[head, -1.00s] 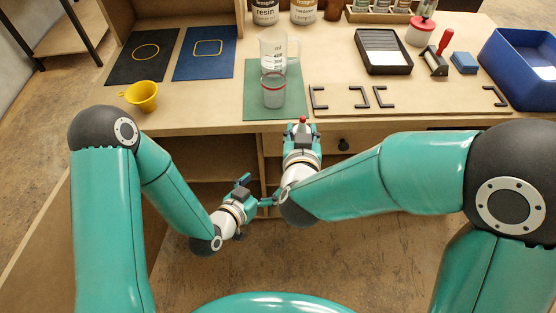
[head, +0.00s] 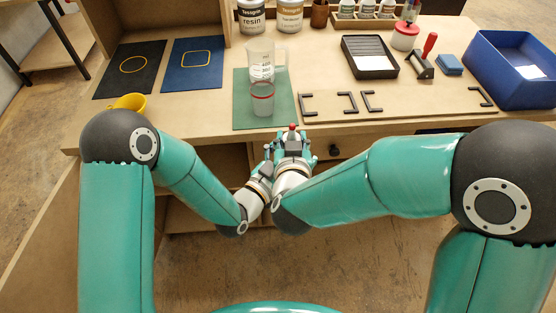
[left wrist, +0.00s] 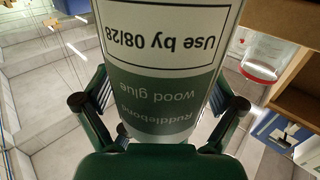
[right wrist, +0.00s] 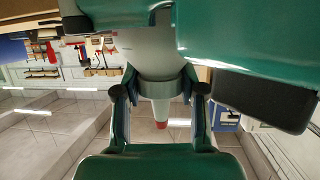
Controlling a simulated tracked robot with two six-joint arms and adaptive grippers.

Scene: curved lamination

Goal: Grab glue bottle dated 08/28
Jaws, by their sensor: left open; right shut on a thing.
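The glue bottle (left wrist: 158,75) fills the middle of the left wrist view, its label upside down. The label reads "Use by 08/28" and "wood glue". My right gripper (right wrist: 159,92) is shut on it around the neck end, with the red tip (right wrist: 160,124) showing beyond the fingers. In the head view the red tip (head: 292,127) shows at my right gripper, in front of the bench edge; the bottle body is mostly hidden. My left gripper (left wrist: 158,104) is open, with its fingers on either side of the bottle's body. Contact there cannot be told.
On the bench (head: 205,112), a clear cup (head: 262,100) and a measuring jug (head: 262,62) stand on a green mat (head: 243,118). A yellow cup (head: 131,102) is at left. Black brackets (head: 372,102), a black tray (head: 357,68) and a blue bin (head: 500,85) are at right.

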